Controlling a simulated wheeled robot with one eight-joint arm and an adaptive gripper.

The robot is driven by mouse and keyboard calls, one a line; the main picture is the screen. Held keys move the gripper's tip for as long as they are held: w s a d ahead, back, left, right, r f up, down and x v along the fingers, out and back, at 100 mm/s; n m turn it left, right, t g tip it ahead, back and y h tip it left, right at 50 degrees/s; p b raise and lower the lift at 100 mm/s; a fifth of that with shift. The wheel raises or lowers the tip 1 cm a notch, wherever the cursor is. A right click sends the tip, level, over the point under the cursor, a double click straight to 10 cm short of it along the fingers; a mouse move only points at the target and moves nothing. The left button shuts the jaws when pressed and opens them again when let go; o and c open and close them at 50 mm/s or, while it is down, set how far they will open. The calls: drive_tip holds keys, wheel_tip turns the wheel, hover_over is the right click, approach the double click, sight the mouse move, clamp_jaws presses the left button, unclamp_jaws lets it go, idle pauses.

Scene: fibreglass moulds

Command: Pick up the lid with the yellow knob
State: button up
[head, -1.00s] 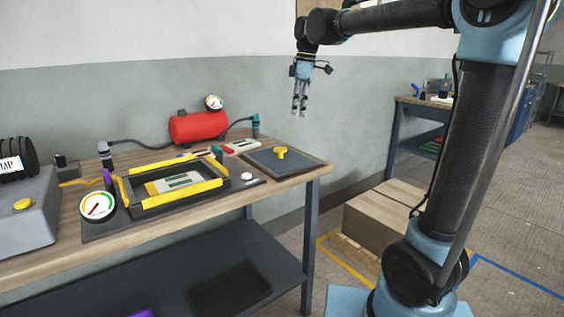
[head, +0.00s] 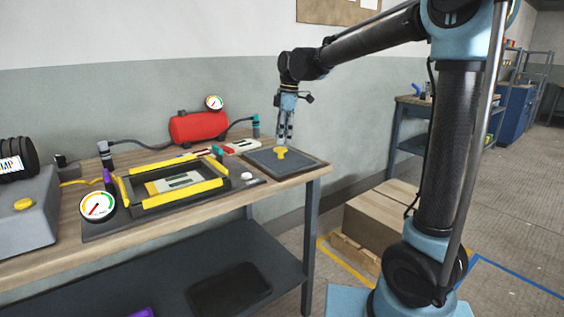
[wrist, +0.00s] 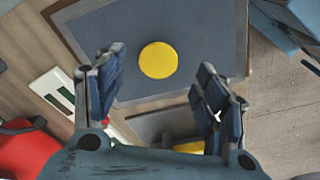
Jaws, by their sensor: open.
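The lid (head: 301,165) is a flat dark grey plate with a yellow knob (head: 281,152) near its middle. It lies flat at the right end of the workbench. In the wrist view the lid (wrist: 208,30) fills the upper middle, and the round knob (wrist: 158,60) shows from above. My gripper (head: 284,142) hangs pointing down just above the knob. In the wrist view my gripper (wrist: 160,88) has its two fingers wide apart, with the knob between and a little beyond them in the picture. The fingers hold nothing. The height gap to the knob is hard to judge.
A mould frame with yellow bars (head: 170,184) stands left of the lid on the workbench (head: 110,245). A red tank (head: 199,126) with a gauge stands behind. A white-and-green card (head: 243,146) lies beside the lid. Cardboard boxes (head: 378,222) stand on the floor to the right.

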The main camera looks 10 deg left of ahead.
sight(281, 149)
drive_tip(key=shift+a+f, duration=0.2)
drive_tip(key=shift+f, duration=1.35)
drive_tip(key=shift+a+f, duration=0.2)
drive_tip(key=shift+f, duration=1.35)
drive_tip(key=c, duration=1.5)
drive_tip(key=shift+r, duration=0.15)
